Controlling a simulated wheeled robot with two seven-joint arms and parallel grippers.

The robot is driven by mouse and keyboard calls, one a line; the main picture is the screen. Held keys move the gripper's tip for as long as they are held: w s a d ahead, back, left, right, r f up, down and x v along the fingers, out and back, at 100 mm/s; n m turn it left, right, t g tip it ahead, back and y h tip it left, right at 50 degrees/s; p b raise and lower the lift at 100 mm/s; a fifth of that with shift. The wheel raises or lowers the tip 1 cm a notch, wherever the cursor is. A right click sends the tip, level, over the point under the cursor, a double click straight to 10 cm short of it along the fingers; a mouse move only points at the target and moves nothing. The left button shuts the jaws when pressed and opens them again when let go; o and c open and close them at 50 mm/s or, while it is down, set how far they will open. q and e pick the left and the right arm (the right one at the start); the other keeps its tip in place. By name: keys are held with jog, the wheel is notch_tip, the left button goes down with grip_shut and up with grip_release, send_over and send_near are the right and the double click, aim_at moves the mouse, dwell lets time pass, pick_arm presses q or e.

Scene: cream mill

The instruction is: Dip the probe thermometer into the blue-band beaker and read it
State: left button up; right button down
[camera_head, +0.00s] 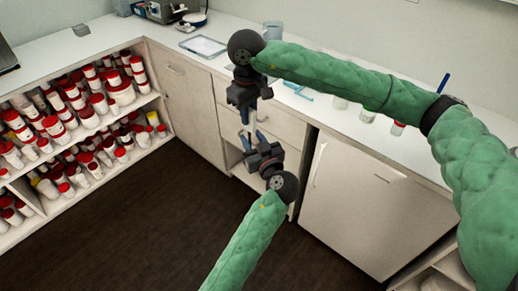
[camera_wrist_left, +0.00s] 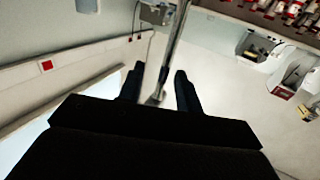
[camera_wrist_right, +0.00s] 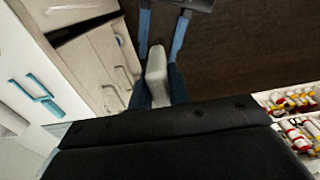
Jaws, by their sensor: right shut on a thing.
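My right gripper (camera_head: 252,103), on the arm from the right, points down in front of the counter. It is shut on a pale, slim thing, likely the probe thermometer (camera_wrist_right: 157,75). My left gripper (camera_head: 250,137), on the arm from the bottom, points up just below it. Its fingers are apart in the left wrist view (camera_wrist_left: 160,88), with a thin grey rod (camera_wrist_left: 172,50) showing between them. I cannot tell whether they touch it. A clear beaker (camera_head: 272,31) stands at the back of the counter. I cannot make out a blue band.
The white counter (camera_head: 350,125) carries small clear vessels (camera_head: 340,103), one with red at its base (camera_head: 398,128), and a light-blue item (camera_head: 301,90). A flat tray (camera_head: 203,46) lies further left. Shelves of red-lidded jars (camera_head: 88,117) stand left. Floor (camera_head: 150,215) is clear.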

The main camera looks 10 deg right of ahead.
aim_at(249, 134)
pick_arm(q)
jog(key=shift+x, duration=1.5)
grip_shut()
pick_arm(e)
jog(key=c, duration=1.3)
grip_release()
jog(key=shift+o, duration=0.2)
jog(key=shift+r, duration=0.1)
